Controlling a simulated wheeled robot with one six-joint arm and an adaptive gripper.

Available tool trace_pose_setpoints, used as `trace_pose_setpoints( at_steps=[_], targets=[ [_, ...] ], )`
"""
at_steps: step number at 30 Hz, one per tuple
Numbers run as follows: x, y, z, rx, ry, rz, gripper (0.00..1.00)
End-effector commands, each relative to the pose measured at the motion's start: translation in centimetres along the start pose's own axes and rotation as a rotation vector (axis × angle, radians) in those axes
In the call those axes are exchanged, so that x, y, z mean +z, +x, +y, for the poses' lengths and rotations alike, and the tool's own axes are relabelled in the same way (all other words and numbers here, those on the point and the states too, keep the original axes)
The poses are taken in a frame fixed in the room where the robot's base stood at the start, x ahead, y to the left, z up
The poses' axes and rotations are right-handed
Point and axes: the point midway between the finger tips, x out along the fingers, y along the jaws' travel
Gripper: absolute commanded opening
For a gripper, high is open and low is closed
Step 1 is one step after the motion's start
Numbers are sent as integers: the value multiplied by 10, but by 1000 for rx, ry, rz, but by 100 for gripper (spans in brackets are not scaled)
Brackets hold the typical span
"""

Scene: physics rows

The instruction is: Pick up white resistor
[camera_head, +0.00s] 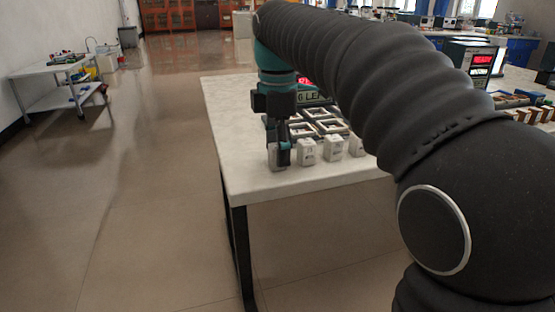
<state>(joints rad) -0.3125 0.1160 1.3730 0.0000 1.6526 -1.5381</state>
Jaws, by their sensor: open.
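Several small white blocks stand in a row near the front edge of the white table (240,150). One is the leftmost white block (272,160), partly hidden by my gripper. To its right are a second white block (307,152) and a third white block (333,148), both with small dark markings. Another is partly cut off by my arm. Which one is the white resistor, I cannot tell. My gripper (281,159) points down at the leftmost block, with its fingers overlapping it in the picture. It is open; whether it touches the block is unclear.
Behind the blocks lies a dark rack with white-framed squares (319,122), with a red display and a lettered sign behind it. My arm hides the table's middle. Instruments (475,60) stand at the right. The floor left of the table is clear up to a white cart (55,68).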

Motion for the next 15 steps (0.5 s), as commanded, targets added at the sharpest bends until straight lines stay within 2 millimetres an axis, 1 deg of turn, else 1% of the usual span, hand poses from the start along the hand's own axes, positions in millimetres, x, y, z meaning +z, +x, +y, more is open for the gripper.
trace_pose_setpoints(
  at_steps=[2, 8, 11, 12, 14, 15],
  targets=[
    [0, 3, 0, 0, 0, 0, 62],
    [0, 3, 0, 0, 0, 0, 62],
    [0, 3, 0, 0, 0, 0, 40],
    [0, 3, 0, 0, 0, 0, 30],
    [0, 3, 0, 0, 0, 0, 15],
    [0, 3, 0, 0, 0, 0, 5]
  ],
)
